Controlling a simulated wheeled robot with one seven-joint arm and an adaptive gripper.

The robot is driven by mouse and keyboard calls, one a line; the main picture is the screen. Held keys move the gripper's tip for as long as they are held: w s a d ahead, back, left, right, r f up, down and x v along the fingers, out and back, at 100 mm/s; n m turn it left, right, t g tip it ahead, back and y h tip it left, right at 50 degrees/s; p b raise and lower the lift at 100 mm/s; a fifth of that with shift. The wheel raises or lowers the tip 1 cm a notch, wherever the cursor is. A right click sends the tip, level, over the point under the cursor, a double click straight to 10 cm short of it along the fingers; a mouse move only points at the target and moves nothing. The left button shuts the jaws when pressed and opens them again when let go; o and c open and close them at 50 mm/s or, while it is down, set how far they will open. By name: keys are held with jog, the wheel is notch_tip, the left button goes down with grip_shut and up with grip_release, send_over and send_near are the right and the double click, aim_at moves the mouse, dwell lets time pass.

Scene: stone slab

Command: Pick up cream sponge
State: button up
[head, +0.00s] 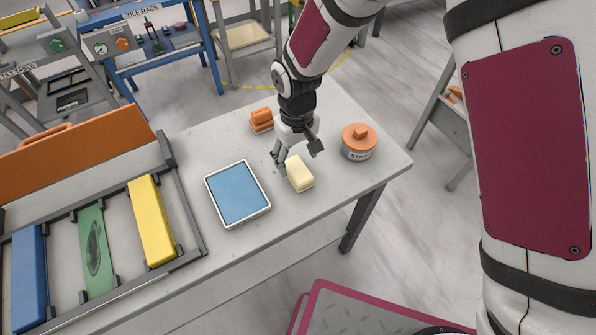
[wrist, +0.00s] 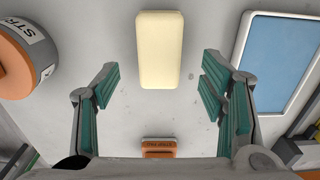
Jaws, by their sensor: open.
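The cream sponge (head: 300,174) is a pale rounded block lying on the grey stone slab table (head: 225,132). In the wrist view the sponge (wrist: 160,49) lies upright in the picture at the top centre, ahead of the fingertips. My gripper (head: 298,150) is open and empty, just above and behind the sponge in the head view. In the wrist view my gripper's (wrist: 160,82) green-padded fingers stand wide apart, one on each side of the sponge's line. I see no contact between fingers and sponge.
A blue-filled white tray (head: 238,194) lies left of the sponge. An orange-lidded round tub (head: 359,142) stands to its right. A small orange-handled block (head: 261,120) sits behind my gripper. A rack with blue, green and yellow bars (head: 152,220) is at the left. The slab's front right is clear.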

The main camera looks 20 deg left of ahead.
aim_at(298, 169)
jog(key=shift+s+d+f+p, duration=0.1)
jog(key=shift+f+p, duration=0.25)
jog(key=shift+f, duration=1.05)
jog(key=shift+d+f+p, duration=0.1)
jog(key=shift+f+p, duration=0.25)
jog(key=shift+f, duration=1)
jog(key=shift+c, duration=0.6)
jog(key=c, duration=0.9)
